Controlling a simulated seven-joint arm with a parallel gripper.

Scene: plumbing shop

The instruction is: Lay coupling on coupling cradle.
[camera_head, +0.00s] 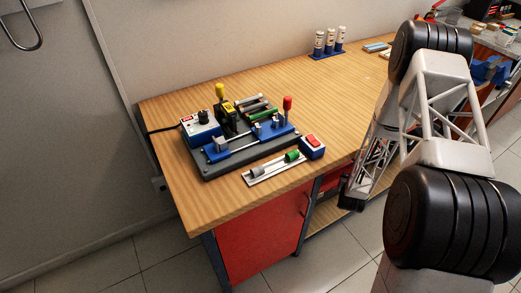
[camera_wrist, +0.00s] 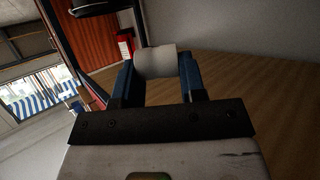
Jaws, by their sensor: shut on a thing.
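My gripper (camera_wrist: 158,80) is shut on a pale grey cylinder, the coupling (camera_wrist: 157,62), which lies crosswise between the two blue fingers in the wrist view. In the head view my arm hangs at the right, in front of the bench, and I cannot make out the coupling there. On the bench to the left stands a fixture with a dark base plate (camera_head: 208,172) and blue blocks (camera_head: 217,153). I cannot tell which of its parts is the coupling cradle. A pale rail tray (camera_head: 273,177) in front of it bears a grey cylinder (camera_head: 257,171) and a green cylinder (camera_head: 292,156).
The fixture carries a yellow-knobbed lever (camera_head: 220,90), a red-knobbed lever (camera_head: 287,103) and a box with a red button (camera_head: 312,145). Several white bottles (camera_head: 330,41) stand at the bench's back. The wooden bench top (camera_head: 345,100) is clear right of the fixture.

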